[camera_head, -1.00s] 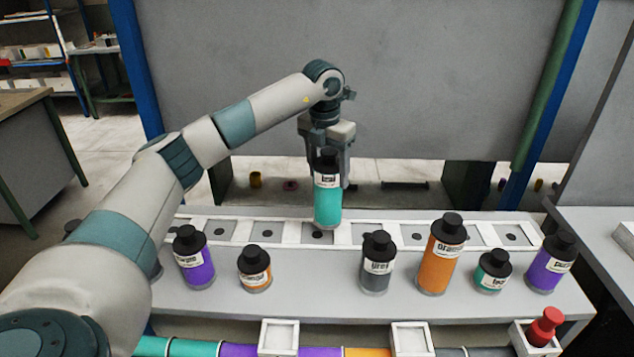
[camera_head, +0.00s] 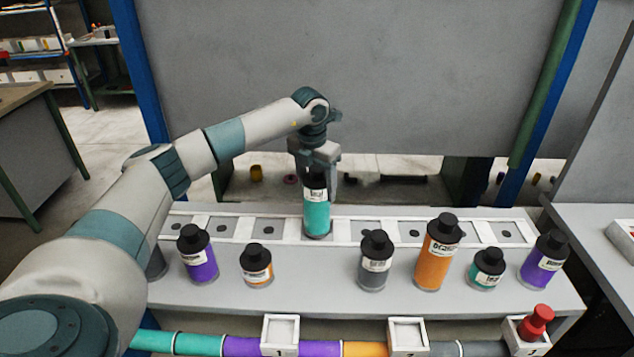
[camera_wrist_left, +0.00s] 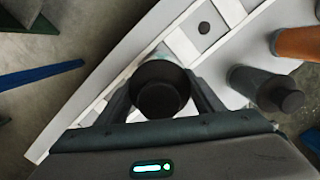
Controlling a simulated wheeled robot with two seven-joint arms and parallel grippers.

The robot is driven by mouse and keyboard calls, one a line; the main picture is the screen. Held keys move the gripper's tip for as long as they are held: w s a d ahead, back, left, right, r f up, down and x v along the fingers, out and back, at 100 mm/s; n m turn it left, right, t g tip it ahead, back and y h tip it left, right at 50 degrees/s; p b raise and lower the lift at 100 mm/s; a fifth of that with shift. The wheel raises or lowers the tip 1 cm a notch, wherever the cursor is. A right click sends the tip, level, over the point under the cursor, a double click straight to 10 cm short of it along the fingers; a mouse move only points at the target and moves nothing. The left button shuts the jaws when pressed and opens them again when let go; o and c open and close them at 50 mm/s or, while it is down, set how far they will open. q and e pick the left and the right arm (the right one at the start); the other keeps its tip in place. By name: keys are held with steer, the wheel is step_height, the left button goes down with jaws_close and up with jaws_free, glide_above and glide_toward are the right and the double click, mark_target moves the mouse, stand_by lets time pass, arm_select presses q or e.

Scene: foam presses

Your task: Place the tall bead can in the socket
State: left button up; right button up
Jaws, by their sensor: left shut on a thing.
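A tall teal can (camera_head: 316,215) with a black cap and a white label stands upright in my left gripper (camera_head: 316,180). The gripper is shut on its upper part from above. The can's base is at a square socket in the white socket strip (camera_head: 345,232); I cannot tell whether it rests on the socket floor. In the left wrist view the black cap (camera_wrist_left: 160,96) sits between the fingers, and the socket under it is mostly hidden. My right gripper is not in view.
In front of the strip stand a purple can (camera_head: 199,260), a small orange can (camera_head: 257,268), a grey can (camera_head: 374,265), a tall orange can (camera_head: 435,262), a small teal can (camera_head: 486,272) and another purple can (camera_head: 545,265). Empty sockets (camera_head: 268,229) flank the held can. A red-knobbed piece (camera_head: 537,320) is front right.

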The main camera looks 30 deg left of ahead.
arm_select(q)
steer(key=shift+f, duration=0.3)
steer(key=o, duration=1.7)
steer(key=shift+o, duration=0.2)
